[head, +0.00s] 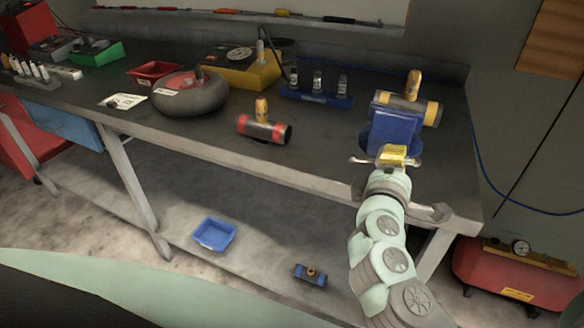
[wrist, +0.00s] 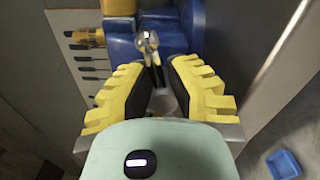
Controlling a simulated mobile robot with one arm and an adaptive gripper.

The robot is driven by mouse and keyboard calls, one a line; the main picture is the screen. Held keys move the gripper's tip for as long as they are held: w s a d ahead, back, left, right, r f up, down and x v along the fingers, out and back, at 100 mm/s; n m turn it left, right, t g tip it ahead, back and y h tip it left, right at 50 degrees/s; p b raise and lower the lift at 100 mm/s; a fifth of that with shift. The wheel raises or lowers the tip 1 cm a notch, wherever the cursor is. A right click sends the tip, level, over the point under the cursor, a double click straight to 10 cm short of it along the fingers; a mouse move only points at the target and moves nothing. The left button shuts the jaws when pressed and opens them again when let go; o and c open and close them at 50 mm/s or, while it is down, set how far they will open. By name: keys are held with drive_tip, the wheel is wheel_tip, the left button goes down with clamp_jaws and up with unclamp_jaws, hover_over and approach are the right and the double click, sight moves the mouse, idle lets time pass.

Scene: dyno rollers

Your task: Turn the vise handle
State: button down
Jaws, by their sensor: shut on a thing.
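The blue vise (head: 392,128) stands at the right end of the dark workbench, near its front edge. Its silver handle bar (head: 360,160) sticks out to the left of my gripper (head: 396,153) in the head view. In the wrist view, the handle's round end (wrist: 148,42) shows just beyond the fingertips, close to the blue vise body (wrist: 122,50). My gripper's yellow and black fingers (wrist: 160,78) are shut on the handle, one on each side. The fingers hide part of the bar.
A black and red cylinder (head: 262,130) and a blue bottle rack (head: 318,97) stand to the left. A blue bin (head: 214,234) is below the bench; a red tank (head: 520,275) is at right.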

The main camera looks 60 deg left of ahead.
drive_tip(key=shift+s+a+f, duration=0.1)
drive_tip(key=shift+f, duration=0.05)
idle(0.4)
drive_tip(key=c, duration=1.1)
unclamp_jaws()
drive_tip(key=shift+s+a, duration=0.1)
drive_tip(key=shift+a, duration=0.05)
drive_tip(key=o, duration=0.4)
drive_tip(key=shift+c, duration=0.2)
drive_tip(key=v, duration=1.2)
